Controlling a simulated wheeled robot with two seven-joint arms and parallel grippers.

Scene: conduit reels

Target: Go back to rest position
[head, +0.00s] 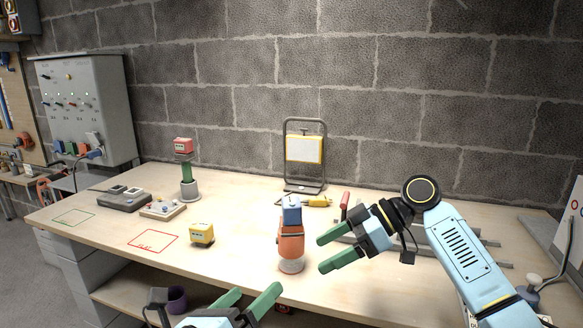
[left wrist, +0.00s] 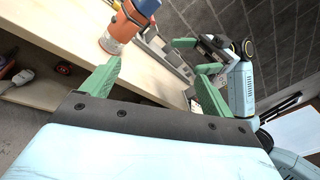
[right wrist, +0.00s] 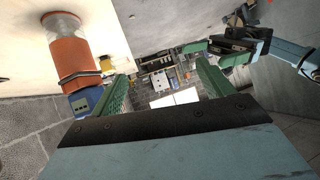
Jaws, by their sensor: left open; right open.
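My right gripper (head: 332,249) is open and empty above the bench, just right of an orange reel with a blue top (head: 291,246). My left gripper (head: 254,299) is open and empty at the bottom of the head view, in front of the bench's front edge. The orange reel stands upright on the bench, apart from both grippers. It also shows at the upper left of the right wrist view (right wrist: 73,55) and at the top of the left wrist view (left wrist: 122,28).
Metal rails lie behind my right gripper. A red outlined square (head: 153,240) is empty.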

